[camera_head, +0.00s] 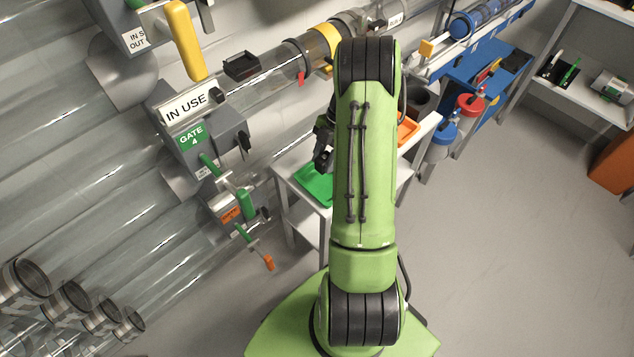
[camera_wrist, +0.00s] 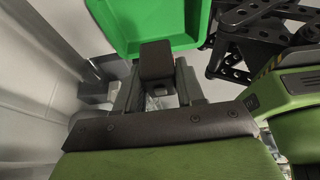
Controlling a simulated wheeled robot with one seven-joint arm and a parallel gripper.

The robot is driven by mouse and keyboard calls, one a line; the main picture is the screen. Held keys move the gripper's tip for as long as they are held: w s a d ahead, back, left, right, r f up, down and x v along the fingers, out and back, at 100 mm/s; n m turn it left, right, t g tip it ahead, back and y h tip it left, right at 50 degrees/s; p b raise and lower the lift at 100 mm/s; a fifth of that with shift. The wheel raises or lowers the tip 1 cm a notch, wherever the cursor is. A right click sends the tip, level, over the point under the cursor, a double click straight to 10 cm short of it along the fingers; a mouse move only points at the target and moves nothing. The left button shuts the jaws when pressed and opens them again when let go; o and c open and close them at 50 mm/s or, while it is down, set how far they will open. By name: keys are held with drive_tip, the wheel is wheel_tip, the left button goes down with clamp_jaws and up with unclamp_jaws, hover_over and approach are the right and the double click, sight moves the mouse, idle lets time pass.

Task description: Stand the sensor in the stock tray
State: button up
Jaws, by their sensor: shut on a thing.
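My gripper (camera_wrist: 158,84) is shut on a small dark block, which I take to be the sensor (camera_wrist: 155,58). The block shows between the fingers in the wrist view. A green tray (camera_wrist: 112,32) lies beyond the fingertips there. I cannot tell whether the block touches it. In the head view my gripper (camera_head: 322,158) is partly behind my arm, just above the green tray (camera_head: 314,186) on a small white table. The held block cannot be made out there. No label shows whether the green tray is the stock tray.
An orange tray (camera_head: 407,130) and a dark round container (camera_head: 418,100) are right of my arm. Clear tubes and the "IN USE" gate box (camera_head: 205,130), with projecting handles, stand close on the left. A blue bench (camera_head: 470,85) is behind. Floor at right is clear.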

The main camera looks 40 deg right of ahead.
wheel_tip(320, 180, down, 8)
drive_tip(key=shift+f+b, duration=0.25)
drive_tip(key=shift+b, duration=0.95)
drive_tip(key=shift+r, duration=0.1)
drive_tip(key=o, duration=1.1)
drive_tip(key=shift+o, duration=0.2)
